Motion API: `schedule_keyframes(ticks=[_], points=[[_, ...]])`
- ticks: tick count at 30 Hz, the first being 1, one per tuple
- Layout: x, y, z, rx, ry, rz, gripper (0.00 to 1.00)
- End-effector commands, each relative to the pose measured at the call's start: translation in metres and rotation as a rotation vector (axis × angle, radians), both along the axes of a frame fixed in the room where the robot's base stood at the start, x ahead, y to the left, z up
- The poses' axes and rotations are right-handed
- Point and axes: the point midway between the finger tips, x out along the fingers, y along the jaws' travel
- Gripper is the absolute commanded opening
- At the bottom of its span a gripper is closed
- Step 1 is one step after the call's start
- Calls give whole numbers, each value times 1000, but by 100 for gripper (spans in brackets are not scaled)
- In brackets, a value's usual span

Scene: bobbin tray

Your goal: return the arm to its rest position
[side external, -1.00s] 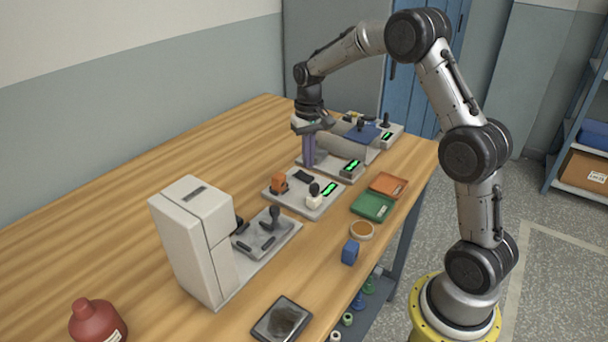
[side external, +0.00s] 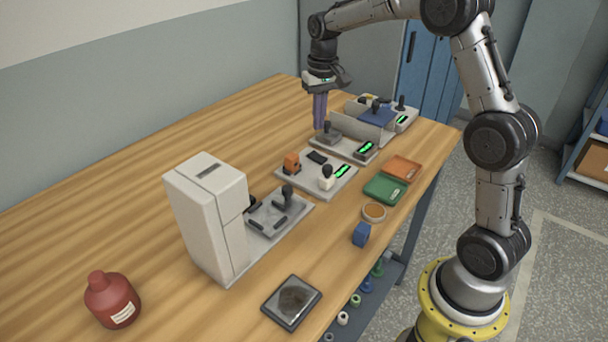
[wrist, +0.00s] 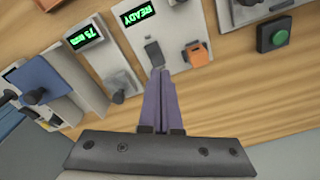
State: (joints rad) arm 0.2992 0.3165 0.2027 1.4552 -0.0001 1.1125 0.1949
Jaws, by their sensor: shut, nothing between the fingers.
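My gripper (side external: 319,127) points down above the workbench, with its two purple fingers together and nothing between them. In the wrist view the shut fingers (wrist: 159,72) appear in front of the bench stations, close to a small dark pad and an orange block (wrist: 196,54).
The wooden bench (side external: 130,185) holds a tall white machine (side external: 205,220), a red bottle (side external: 112,299), a dark square tray (side external: 291,302), a green tray (side external: 384,188) and an orange tray (side external: 403,168). The bench's left side is largely clear.

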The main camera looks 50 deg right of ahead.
Motion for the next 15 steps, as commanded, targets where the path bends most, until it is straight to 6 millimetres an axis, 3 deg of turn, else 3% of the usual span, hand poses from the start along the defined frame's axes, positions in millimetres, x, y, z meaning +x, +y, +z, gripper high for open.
schedule_keyframes(ticks=[1,6,10,15], points=[[-3,10,23,-12,-41,19,0],[-41,50,84,-41,-154,91,0],[-84,79,114,-58,-233,158,0],[-148,108,132,-77,-328,250,0]])
